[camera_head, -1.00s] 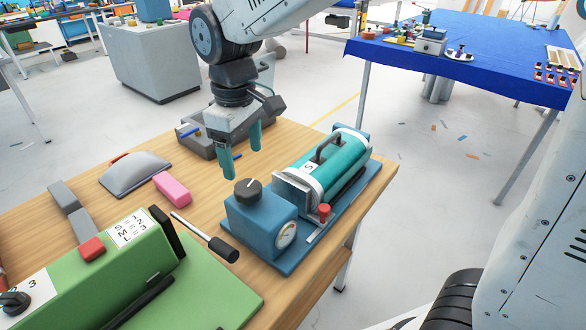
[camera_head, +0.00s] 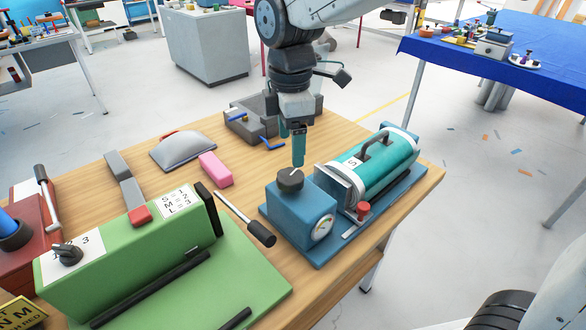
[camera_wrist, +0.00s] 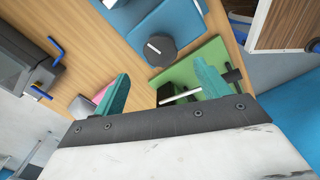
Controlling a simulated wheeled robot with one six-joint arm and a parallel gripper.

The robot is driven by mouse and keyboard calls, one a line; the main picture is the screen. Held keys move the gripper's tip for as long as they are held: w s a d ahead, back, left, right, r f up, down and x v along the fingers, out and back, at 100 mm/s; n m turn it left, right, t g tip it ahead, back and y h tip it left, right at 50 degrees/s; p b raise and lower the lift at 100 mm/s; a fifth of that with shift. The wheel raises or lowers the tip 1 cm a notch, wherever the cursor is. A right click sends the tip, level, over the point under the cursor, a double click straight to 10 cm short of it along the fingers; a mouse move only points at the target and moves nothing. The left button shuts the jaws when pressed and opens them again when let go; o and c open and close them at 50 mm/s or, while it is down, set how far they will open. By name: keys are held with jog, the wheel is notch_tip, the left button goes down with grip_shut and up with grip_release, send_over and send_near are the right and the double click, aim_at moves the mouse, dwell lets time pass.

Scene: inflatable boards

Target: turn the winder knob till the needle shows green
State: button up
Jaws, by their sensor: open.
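The winder knob (camera_head: 290,179) is a dark round knob with a white line, on top of a blue box (camera_head: 290,212). A dial gauge (camera_head: 323,228) with a needle is on the box's side; its reading is too small to tell. A teal cylinder (camera_head: 385,160) with a handle lies beside the box on the same blue base. My gripper (camera_head: 291,148) has teal fingers, is open and empty, and hangs above and just behind the knob. In the wrist view the knob (camera_wrist: 160,50) lies beyond the fingers, apart from them.
A green machine (camera_head: 130,240) with a black-gripped lever (camera_head: 262,234) stands at the front left. A pink block (camera_head: 215,169), a grey cushion-like piece (camera_head: 183,152) and a dark grey tray (camera_head: 255,122) lie behind it on the wooden table.

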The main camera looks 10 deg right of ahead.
aim_at(291, 175)
notch_tip(291, 175, down, 8)
jog(key=shift+r, duration=0.1)
dwell(0.4)
jog(key=c, duration=1)
